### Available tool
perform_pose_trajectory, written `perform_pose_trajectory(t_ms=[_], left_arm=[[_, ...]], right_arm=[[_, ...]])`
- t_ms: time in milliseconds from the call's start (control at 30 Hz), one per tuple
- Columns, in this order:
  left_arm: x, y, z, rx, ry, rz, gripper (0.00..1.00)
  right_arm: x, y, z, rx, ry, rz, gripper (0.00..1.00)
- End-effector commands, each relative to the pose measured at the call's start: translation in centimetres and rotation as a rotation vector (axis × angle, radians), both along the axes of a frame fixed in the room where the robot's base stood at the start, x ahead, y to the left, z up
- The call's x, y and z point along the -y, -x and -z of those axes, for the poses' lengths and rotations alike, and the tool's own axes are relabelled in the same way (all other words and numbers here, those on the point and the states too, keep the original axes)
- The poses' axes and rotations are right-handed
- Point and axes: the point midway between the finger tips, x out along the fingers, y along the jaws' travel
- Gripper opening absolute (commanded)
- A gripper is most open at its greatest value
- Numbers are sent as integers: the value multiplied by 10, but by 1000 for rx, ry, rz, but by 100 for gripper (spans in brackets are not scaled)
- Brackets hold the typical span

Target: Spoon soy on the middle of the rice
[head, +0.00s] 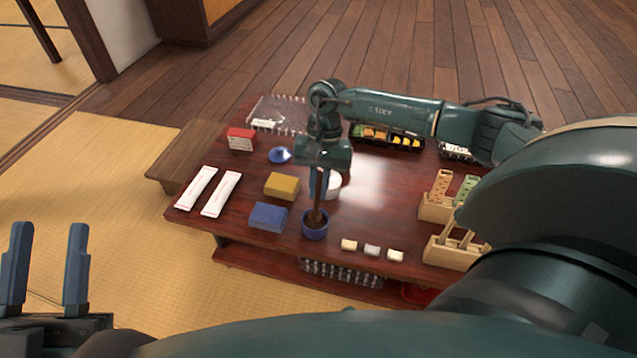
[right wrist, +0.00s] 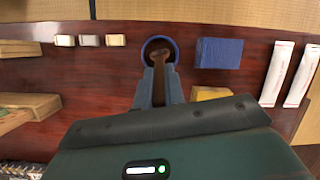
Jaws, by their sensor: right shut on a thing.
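A small blue cup (head: 315,231) with dark contents stands near the table's front edge; it also shows in the right wrist view (right wrist: 146,46). My right gripper (head: 319,182) is above the cup, shut on a brown spoon (head: 317,212). The spoon points down into the cup, its lower end in the dark contents; the right wrist view shows it between the fingers (right wrist: 159,82). A black box (head: 456,152) with white contents, possibly rice, is partly hidden by my right arm. A white round vessel (head: 333,186) is partly behind my right gripper. My left gripper (head: 47,228) is open and empty, left of the table.
Blue (head: 269,217) and yellow (head: 282,185) blocks and two white packets (head: 221,194) lie left of the cup. Several small pieces (head: 372,250) lie to its right, before wooden holders (head: 437,208). A filled food box (head: 408,140) lies behind my right forearm. The table's centre-right is clear.

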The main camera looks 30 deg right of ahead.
Motion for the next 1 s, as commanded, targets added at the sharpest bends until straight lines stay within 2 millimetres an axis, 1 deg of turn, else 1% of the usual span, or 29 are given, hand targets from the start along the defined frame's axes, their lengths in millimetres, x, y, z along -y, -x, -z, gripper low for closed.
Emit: perform_pose_trajectory(t_ms=[533, 1000], left_arm=[[0, 0, 0, -2, 2, -1, 36], [0, 0, 5, -3, 1, 0, 36]], right_arm=[[0, 0, 0, 0, 0, 0, 0], [0, 0, 5, 0, 0, 0, 0]])
